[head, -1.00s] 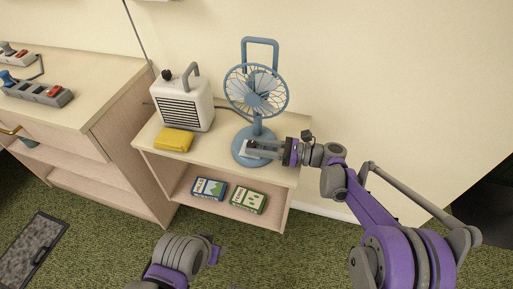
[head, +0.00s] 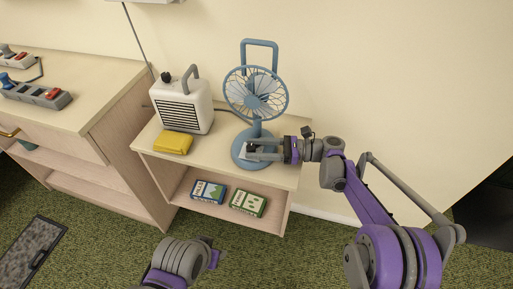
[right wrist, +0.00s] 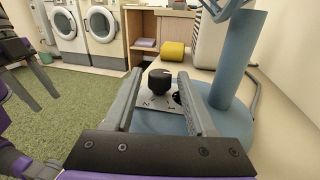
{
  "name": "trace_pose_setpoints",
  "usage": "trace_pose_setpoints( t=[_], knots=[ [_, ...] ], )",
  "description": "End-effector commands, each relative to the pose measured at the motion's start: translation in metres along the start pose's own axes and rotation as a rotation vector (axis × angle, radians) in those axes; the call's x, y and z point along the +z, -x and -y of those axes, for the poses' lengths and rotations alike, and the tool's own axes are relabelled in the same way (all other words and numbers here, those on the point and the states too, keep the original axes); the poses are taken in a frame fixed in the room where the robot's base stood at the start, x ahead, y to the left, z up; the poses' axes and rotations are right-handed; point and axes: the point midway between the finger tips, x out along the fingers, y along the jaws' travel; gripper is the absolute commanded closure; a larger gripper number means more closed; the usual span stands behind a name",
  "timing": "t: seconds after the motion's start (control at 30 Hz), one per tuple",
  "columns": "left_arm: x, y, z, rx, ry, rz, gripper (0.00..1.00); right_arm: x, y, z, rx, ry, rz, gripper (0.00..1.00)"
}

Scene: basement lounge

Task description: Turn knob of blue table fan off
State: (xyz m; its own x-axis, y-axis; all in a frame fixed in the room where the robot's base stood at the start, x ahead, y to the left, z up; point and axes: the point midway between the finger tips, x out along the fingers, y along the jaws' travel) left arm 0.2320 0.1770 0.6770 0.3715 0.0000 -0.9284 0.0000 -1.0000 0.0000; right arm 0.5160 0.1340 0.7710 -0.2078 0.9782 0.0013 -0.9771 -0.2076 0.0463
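The blue table fan (head: 256,97) stands upright on the low wooden shelf unit. In the right wrist view its blue post (right wrist: 238,60) and round base show, with a pale plate on the base that carries a black knob (right wrist: 159,79) and printed marks. My right gripper (head: 250,150) is at the fan's base. In the right wrist view its two fingers (right wrist: 160,88) are apart, one on each side of the knob, with gaps visible. My left gripper (head: 214,252) is low in front of the shelf; its fingers are too unclear to read.
A white heater (head: 182,105) and a yellow block (head: 173,142) stand left of the fan on the shelf top (head: 218,150). Two boxes (head: 248,202) lie on the lower shelf. A wooden cabinet (head: 100,85) with switch strips is at left.

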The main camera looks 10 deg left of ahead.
Motion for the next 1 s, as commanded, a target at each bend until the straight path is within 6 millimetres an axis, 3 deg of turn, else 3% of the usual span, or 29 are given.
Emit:
trace_pose_setpoints(
  t=[0.43,0.8,1.0],
  knots=[
    [0.000,0.002,0.000,0.000,0.000,0.000,0.50,0.000,0.009,0.001,-0.004,0.000,-0.002,0.34],
    [-0.003,0.011,0.000,0.000,0.000,-0.003,0.50,0.001,0.080,0.001,-0.003,0.001,-0.001,0.34],
    [-0.004,0.014,0.000,0.000,0.000,-0.004,0.50,0.000,0.104,0.000,-0.002,0.001,-0.001,0.34]
  ],
)
